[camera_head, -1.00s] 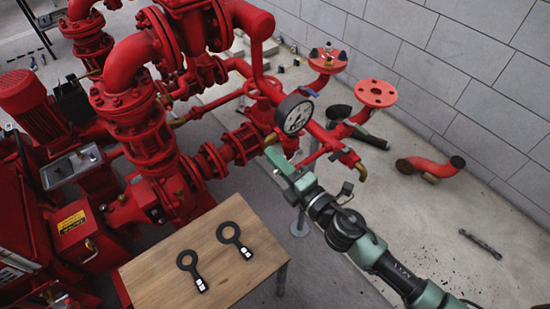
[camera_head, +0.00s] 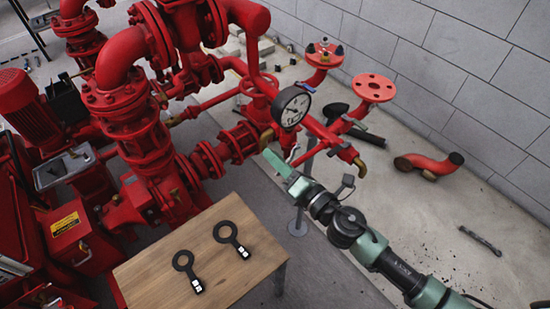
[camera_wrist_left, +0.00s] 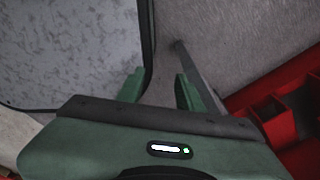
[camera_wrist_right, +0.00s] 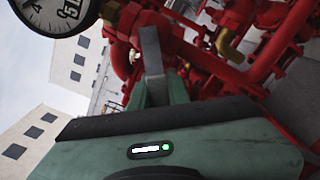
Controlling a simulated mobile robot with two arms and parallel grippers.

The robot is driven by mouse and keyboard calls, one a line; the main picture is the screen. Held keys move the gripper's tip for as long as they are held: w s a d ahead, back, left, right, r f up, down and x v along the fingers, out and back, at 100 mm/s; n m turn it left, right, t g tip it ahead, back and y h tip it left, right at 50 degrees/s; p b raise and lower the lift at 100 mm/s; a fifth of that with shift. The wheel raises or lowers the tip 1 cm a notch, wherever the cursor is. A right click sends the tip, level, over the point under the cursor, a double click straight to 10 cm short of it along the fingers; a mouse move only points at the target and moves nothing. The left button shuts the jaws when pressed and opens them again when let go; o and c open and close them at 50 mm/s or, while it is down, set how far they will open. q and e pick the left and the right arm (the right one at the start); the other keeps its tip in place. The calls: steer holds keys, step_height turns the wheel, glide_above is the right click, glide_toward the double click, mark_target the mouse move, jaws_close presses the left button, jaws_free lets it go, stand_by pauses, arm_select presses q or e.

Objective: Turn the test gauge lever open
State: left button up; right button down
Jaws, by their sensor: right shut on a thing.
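The round white pressure gauge (camera_head: 291,108) stands on the red pipework in the head view. Part of its dial (camera_wrist_right: 52,12) shows at the top left of the right wrist view. My right gripper (camera_head: 268,155) is just below the gauge, beside the pipe. In the right wrist view its fingers (camera_wrist_right: 158,92) are shut on a flat grey lever (camera_wrist_right: 152,52), which extends up from between them. In the head view the lever is hidden at the fingertips. My left gripper (camera_wrist_left: 160,88) shows only in its own wrist view, with its fingers apart and nothing between them.
A wooden table (camera_head: 150,265) with two black ring-handled plates stands at the front. Red pipes and pumps fill the left. A loose red elbow (camera_head: 428,165) and a dark bar (camera_head: 480,240) lie on the floor.

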steer(key=c, duration=1.3)
jaws_free()
steer(key=shift+c, duration=0.2)
steer(key=shift+d, duration=0.1)
steer(key=b+v, duration=0.2)
steer(key=v, duration=0.5)
steer(key=shift+s+d, duration=0.2)
steer(key=shift+s, duration=0.15)
